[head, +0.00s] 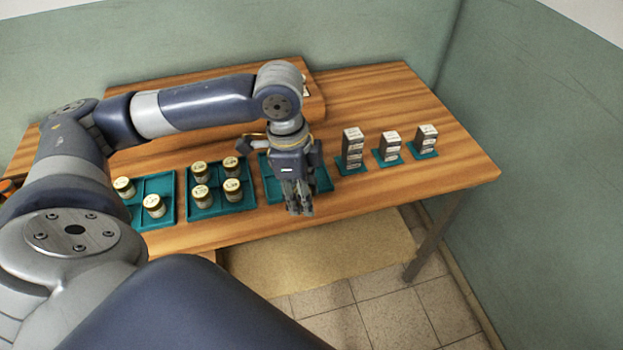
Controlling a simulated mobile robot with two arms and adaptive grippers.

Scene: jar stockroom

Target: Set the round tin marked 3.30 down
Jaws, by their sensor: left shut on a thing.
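My left gripper (299,207) points down over the front part of the right-hand teal tray (324,180). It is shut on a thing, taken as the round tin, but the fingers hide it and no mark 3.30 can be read. I cannot tell how far the fingers are above the tray or its front edge. Round tins with pale lids stand in the middle teal tray (219,210) and the left teal tray (152,182); their marks are too small to read. My right gripper is not in view.
A raised wooden shelf (215,125) lies behind.

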